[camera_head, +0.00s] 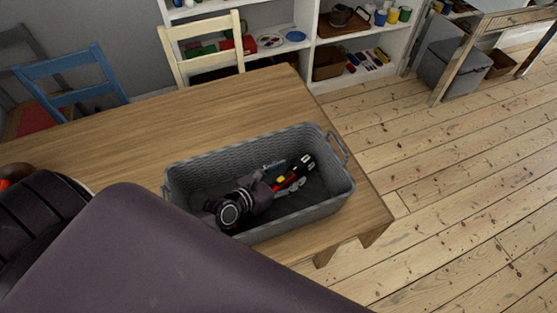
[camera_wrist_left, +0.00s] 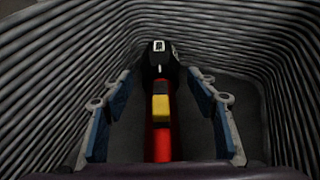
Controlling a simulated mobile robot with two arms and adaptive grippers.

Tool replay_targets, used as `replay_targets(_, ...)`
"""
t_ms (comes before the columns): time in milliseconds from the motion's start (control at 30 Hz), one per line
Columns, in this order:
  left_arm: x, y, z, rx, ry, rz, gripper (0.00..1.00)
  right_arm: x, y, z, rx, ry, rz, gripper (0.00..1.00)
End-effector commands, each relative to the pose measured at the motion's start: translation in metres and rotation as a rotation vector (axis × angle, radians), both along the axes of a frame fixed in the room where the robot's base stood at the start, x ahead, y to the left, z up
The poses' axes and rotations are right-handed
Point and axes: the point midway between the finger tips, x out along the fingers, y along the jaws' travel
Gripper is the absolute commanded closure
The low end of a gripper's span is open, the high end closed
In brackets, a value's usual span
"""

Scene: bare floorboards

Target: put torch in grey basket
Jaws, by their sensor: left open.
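The grey basket (camera_head: 343,189) stands on the wooden table near its right end. The torch, with a black head and a red and yellow body, lies inside it, partly hidden by my gripper in the head view (camera_head: 305,163). My left gripper (camera_head: 288,178) reaches down into the basket. In the left wrist view, the open fingers (camera_wrist_left: 160,85) stand on either side of the torch (camera_wrist_left: 160,108), with gaps between them and its body. The torch's near end is hidden. My right gripper is not in view.
The table (camera_head: 140,135) is clear behind the basket. A cream chair (camera_head: 203,45) and a blue chair (camera_head: 75,80) stand at its far side. A white shelf (camera_head: 310,45) with cups and small items is behind. Bare floorboards lie to the right.

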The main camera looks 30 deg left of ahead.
Motion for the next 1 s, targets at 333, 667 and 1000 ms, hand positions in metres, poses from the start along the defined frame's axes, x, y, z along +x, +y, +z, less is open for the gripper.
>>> replay_targets(333, -0.048, 0.015, 0.019, 0.0, 0.003, -0.001, 0.47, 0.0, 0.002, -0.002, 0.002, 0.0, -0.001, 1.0)
replay_targets(667, -0.092, 0.029, 0.038, 0.001, 0.001, -0.001, 0.47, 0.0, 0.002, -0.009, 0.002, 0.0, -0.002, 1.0)
replay_targets(1000, -0.106, 0.034, 0.047, 0.0, 0.0, -0.001, 0.47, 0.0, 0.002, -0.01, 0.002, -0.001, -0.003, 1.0)
